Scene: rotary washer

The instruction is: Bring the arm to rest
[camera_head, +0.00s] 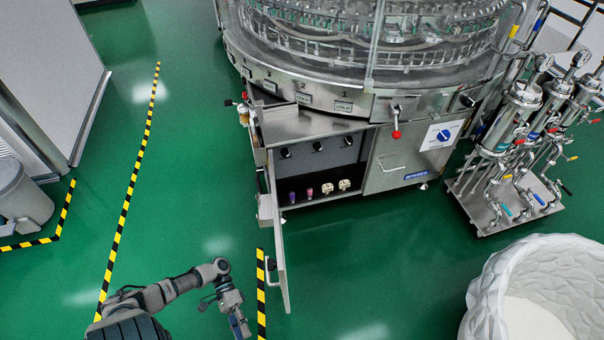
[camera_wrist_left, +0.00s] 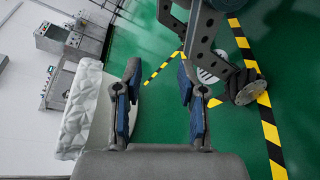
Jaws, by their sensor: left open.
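My left arm comes in at the lower left of the head view, bent at the elbow, with the left gripper (camera_head: 240,325) low near the bottom edge. It hangs over the green floor, left of the open cabinet door and apart from it. In the left wrist view the two blue-padded fingers of the gripper (camera_wrist_left: 160,100) are spread apart, with nothing between them but floor. My right gripper is not in the head view.
The washer's open door (camera_head: 278,235) stands out toward me. Small items (camera_head: 327,188) sit on its cabinet shelf. A white textured tub (camera_head: 545,290) is at the lower right, a metal pump stand (camera_head: 505,190) behind it. Open green floor (camera_head: 190,190) lies left of the washer.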

